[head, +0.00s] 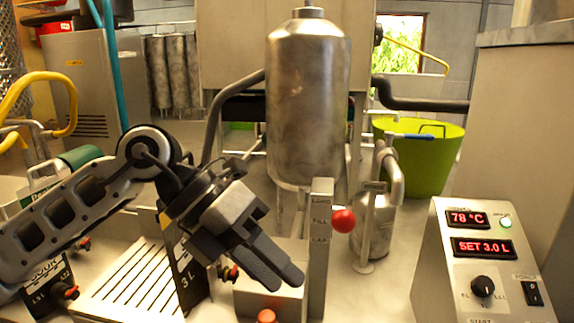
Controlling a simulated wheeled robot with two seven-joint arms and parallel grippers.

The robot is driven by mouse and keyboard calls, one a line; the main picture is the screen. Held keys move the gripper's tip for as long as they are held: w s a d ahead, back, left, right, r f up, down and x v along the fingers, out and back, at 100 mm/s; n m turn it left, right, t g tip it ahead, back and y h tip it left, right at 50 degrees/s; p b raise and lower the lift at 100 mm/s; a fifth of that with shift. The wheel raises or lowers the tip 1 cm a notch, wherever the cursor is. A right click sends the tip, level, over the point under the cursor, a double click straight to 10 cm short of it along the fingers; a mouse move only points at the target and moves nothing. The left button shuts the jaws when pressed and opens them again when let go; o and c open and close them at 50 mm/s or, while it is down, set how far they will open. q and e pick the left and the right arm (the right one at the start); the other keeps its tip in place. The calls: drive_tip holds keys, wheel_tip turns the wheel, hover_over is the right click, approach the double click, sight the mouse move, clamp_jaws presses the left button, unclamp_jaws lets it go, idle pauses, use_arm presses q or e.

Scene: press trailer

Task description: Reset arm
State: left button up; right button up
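My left arm comes in from the left, and its gripper (284,276) points down and to the right at front centre. Its two dark fingers lie side by side with no clear gap, and nothing shows between them. I cannot tell whether the fingers touch the box. My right gripper is not in view.
A large metal tank (307,110) stands behind the post, with a smaller metal canister (374,225) to the right. A control panel (482,265) reads 78 °C and SET 3.0 L. A slatted tray (130,285) lies left, and a green tub (425,160) stands behind.

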use_arm(q)
drive_tip(key=s+d+n+g+h, duration=0.1)
drive_tip(key=s+d+g+h, duration=0.3)
drive_tip(key=h, duration=0.3)
drive_tip(key=w+a+f+n+t+h, duration=0.2)
drive_tip(key=w+n+t, duration=0.2)
drive_tip(key=n+t, duration=0.55)
drive_tip(key=w+a+f+n+t+h, duration=0.1)
drive_tip(key=w+n+t+h, duration=0.2)
drive_tip(key=n+t, duration=0.7)
drive_tip(key=w+a+f+n+t+y, duration=0.1)
drive_tip(key=a+f+n+t+y, duration=0.45)
drive_tip(key=f+n+y, duration=0.55)
drive_tip(key=s+a+f+n+g+y, duration=0.3)
drive_tip(key=s+f, duration=0.4)
drive_tip(key=f, duration=0.4)
drive_tip(key=s+a+f+n+g+y, duration=0.4)
drive_tip(key=s+a+f+n+g, duration=0.1)
drive_tip(key=f, duration=0.6)
drive_tip(key=shift+s+a+f+n+g, duration=0.15)
drive_tip(key=shift+s+n+g, duration=0.35)
drive_tip(key=shift+s, duration=0.4)
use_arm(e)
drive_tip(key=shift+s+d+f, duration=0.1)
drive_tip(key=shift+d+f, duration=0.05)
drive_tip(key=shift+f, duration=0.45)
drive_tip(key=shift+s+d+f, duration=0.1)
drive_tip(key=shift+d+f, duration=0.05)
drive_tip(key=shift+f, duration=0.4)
